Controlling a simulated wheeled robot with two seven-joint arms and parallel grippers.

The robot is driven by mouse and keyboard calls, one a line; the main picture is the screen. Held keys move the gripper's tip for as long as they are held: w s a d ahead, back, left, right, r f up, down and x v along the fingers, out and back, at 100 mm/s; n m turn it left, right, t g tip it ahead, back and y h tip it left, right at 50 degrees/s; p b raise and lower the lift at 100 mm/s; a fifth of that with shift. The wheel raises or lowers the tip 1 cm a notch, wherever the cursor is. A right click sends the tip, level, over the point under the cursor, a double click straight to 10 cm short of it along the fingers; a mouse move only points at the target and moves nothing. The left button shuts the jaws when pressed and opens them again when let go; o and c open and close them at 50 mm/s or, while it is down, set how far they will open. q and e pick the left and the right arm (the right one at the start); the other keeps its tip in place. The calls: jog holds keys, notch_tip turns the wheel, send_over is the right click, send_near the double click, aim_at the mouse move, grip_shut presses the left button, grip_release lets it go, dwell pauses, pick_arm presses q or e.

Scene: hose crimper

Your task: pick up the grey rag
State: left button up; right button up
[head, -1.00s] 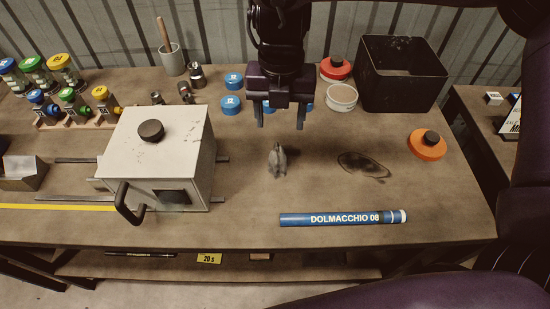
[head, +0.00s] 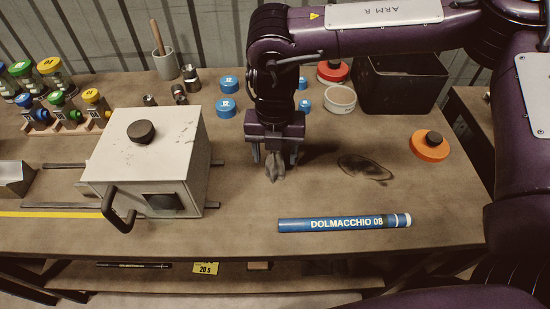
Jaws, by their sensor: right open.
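The grey rag (head: 275,170) is a small crumpled upright piece on the brown workbench (head: 240,230), right of the white box. My right gripper (head: 274,158) is open and points down over the rag. Its two fingers stand on either side of the rag, and the rag's top is partly hidden by the gripper. I cannot tell whether a finger touches the rag. My left gripper is not in view.
The white box (head: 150,150) with a black handle stands left of the rag. A blue tube (head: 345,223) lies in front. Blue caps (head: 227,106), a black bin (head: 400,90) and an orange lid (head: 429,148) stand around.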

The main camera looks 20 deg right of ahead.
jog(key=shift+f, duration=0.15)
jog(key=c, duration=1.1)
jog(key=shift+o, duration=0.2)
jog(key=shift+r, duration=0.75)
notch_tip(320, 180, up, 19)
jog(key=p, duration=0.1)
jog(key=shift+f+p, duration=0.2)
jog(key=shift+p, duration=0.2)
